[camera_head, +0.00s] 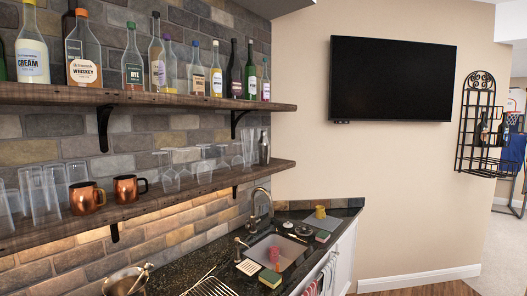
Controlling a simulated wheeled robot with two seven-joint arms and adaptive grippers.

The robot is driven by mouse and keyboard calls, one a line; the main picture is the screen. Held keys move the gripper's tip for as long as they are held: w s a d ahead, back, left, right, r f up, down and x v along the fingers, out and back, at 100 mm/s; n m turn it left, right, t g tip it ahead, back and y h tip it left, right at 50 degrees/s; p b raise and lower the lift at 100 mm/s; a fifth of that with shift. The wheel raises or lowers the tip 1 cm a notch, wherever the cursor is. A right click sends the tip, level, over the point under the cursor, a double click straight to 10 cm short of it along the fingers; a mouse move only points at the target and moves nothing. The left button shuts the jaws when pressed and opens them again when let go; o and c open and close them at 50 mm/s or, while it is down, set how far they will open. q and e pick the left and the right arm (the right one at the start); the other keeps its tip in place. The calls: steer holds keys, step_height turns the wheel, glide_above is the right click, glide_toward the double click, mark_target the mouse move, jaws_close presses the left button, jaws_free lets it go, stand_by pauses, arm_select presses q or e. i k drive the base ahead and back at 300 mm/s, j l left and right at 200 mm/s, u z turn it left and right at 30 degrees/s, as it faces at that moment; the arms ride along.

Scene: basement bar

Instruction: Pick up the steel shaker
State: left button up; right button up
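Neither of my grippers is in view.
Bottles line the upper shelf (150,96). Tall glasses and two copper mugs (86,198) stand on the lower shelf. Below is a dark counter with a sink, a curved faucet (257,204) and a metal bucket (124,284). A wall TV (392,79) and wire rack (480,130) are right.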

mark_target(265, 143)
steer(key=i+l+u, duration=0.15)
steer(key=i+l, duration=0.2)
steer(key=i+l+u, duration=0.15)
steer(key=i+l, duration=0.15)
steer(key=l, duration=0.25)
steer(key=i+l+u, duration=0.15)
steer(key=i+l, duration=0.15)
steer(key=l, duration=0.25)
steer(key=i+l+u, duration=0.15)
steer(key=l, duration=0.4)
steer(key=i+l+u, duration=0.15)
steer(key=i+l, duration=0.2)
steer(key=l, duration=0.2)
steer(key=i+l+u, duration=0.15)
steer(key=l, duration=0.45)
steer(key=i+l+u, duration=0.15)
steer(key=l, duration=0.5)
steer(key=i+l+u, duration=0.15)
steer(key=l, duration=0.5)
steer(key=k+j+z, duration=0.05)
